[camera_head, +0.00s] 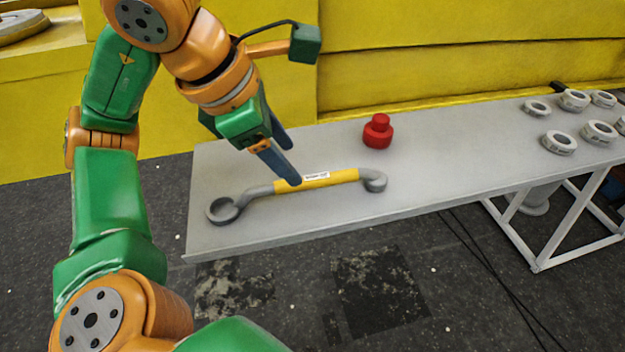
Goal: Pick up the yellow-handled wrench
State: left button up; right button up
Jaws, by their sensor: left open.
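The wrench (335,177) lies on the grey table (440,150), with a yellow handle and grey ends. Its ring-like end (222,210) is at the left and its smaller hooked end (374,181) at the right. My left gripper (290,164) is open and points down at the handle's left part. One finger overlaps the handle's left end in the picture; the other shows behind it. Whether the fingers touch the wrench I cannot tell. My right gripper is not in view.
A red knobbed object (378,131) stands on the table behind the wrench. Several pale rings (559,142) lie at the table's right end. A yellow wall (400,60) stands behind the table. The table between the red object and the rings is clear.

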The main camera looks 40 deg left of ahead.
aim_at(310, 178)
pick_arm(q)
jog(key=x, duration=0.4)
jog(key=d+x, duration=0.1)
jog(key=x, duration=0.2)
jog(key=shift+w+b, duration=0.15)
jog(key=shift+b, duration=0.15)
jog(key=shift+c, duration=1.2)
grip_shut()
